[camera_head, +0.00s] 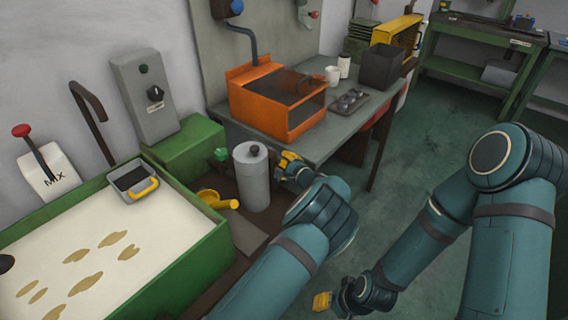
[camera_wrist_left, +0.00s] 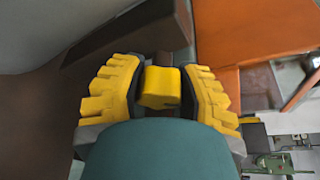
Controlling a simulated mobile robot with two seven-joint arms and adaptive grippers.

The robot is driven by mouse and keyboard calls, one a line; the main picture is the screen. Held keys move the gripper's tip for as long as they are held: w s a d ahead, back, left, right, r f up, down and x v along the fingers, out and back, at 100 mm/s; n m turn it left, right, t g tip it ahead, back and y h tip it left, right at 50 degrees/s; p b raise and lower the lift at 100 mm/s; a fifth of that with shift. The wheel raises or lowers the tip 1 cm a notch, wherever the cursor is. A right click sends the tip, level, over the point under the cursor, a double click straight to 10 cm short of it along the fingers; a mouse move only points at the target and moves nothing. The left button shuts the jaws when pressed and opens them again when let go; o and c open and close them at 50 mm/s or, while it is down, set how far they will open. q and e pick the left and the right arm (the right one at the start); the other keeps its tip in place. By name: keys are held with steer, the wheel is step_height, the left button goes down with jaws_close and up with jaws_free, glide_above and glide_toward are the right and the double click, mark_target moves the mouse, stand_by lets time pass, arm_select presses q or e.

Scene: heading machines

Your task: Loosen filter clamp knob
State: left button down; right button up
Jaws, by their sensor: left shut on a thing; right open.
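My left gripper (camera_head: 290,160) is beside the right side of a grey cylinder (camera_head: 252,180) with a dark top knob. In the left wrist view its yellow fingers are shut on a yellow block (camera_wrist_left: 160,88), which looks like the clamp knob. In the head view the hand and fingers hide most of that knob, so its fixing cannot be seen. My right gripper (camera_head: 322,300) is low over the green floor, away from the bench. It is open, and no thing shows in it.
A yellow valve-like fitting (camera_head: 215,199) lies left of the cylinder. An orange machine (camera_head: 265,105) stands on the grey bench (camera_head: 335,135) behind. Open floor lies at right.

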arm_select(q)
steer(key=c, duration=0.5)
jaws_free()
steer(key=shift+d, duration=0.1)
steer(key=v, duration=1.2)
steer(key=shift+f, duration=0.1)
